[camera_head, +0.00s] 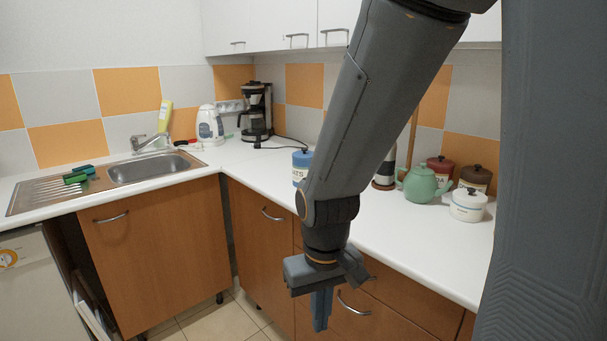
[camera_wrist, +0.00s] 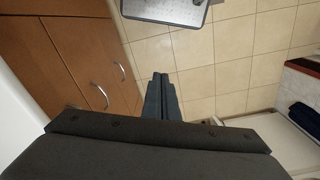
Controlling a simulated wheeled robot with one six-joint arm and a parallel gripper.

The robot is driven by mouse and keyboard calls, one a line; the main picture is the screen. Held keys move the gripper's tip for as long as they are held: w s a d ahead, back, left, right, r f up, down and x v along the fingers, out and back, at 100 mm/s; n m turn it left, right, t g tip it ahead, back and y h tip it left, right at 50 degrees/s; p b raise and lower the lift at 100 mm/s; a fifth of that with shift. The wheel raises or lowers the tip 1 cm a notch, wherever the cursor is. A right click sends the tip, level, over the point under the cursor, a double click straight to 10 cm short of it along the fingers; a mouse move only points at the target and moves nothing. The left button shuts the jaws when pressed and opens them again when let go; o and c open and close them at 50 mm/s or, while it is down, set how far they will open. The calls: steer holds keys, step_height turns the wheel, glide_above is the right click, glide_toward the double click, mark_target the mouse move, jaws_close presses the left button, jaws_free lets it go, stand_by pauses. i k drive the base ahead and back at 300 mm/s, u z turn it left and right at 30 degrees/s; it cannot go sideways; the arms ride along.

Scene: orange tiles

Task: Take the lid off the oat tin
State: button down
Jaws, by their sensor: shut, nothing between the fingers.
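The oat tin (camera_head: 301,166) is a blue canister with a lighter label on the white counter, just left of my forearm in the head view. Part of its label shows; my arm hides its right side. I cannot clearly tell its lid from its body. My gripper (camera_head: 320,312) hangs low in front of the cabinet drawers, below the counter edge, pointing down, shut and empty. In the wrist view my gripper's fingers (camera_wrist: 161,82) are together above the tiled floor. The oat tin is not in the wrist view.
On the counter (camera_head: 255,160), a green teapot (camera_head: 422,185), a white lidded pot (camera_head: 467,205) and a dark red canister (camera_head: 441,168) stand right of my arm. A coffee maker (camera_head: 256,112) and kettle (camera_head: 209,125) stand farther back. Cabinet handles (camera_head: 352,303) protrude near my gripper.

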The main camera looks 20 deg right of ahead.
mark_target(305, 154)
steer(key=u, duration=1)
steer(key=i, duration=2.4)
steer(key=z, duration=3.6)
